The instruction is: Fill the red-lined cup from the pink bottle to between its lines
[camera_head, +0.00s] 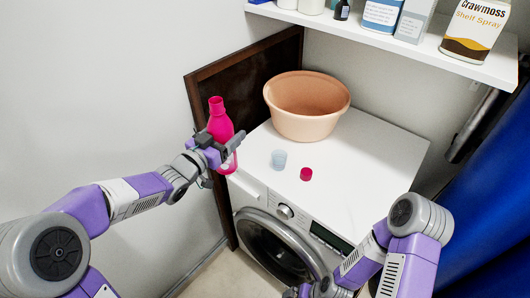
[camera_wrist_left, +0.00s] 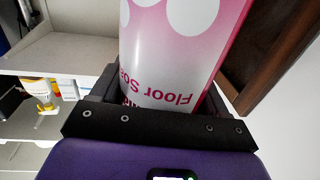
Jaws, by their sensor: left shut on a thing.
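The pink bottle (camera_head: 221,124) is in my left gripper (camera_head: 222,147), to the left of the washing machine and near its front left corner. It stands nearly upright with a slight lean, neck up. In the left wrist view the bottle (camera_wrist_left: 170,60) fills the space between the fingers (camera_wrist_left: 155,125), with "Floor So" lettering upside down. A small pale translucent cup (camera_head: 279,159) stands on the machine top, right of the bottle; its lines and contents are too small to make out. My right gripper (camera_head: 302,291) is at the bottom edge, partly cut off, its jaws unclear.
A small dark pink cap (camera_head: 306,174) lies right of the cup. A peach basin (camera_head: 306,106) stands behind them on the white washing machine (camera_head: 375,150). A shelf (camera_head: 400,45) with several containers hangs above. A dark brown board (camera_head: 245,85) stands behind the bottle.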

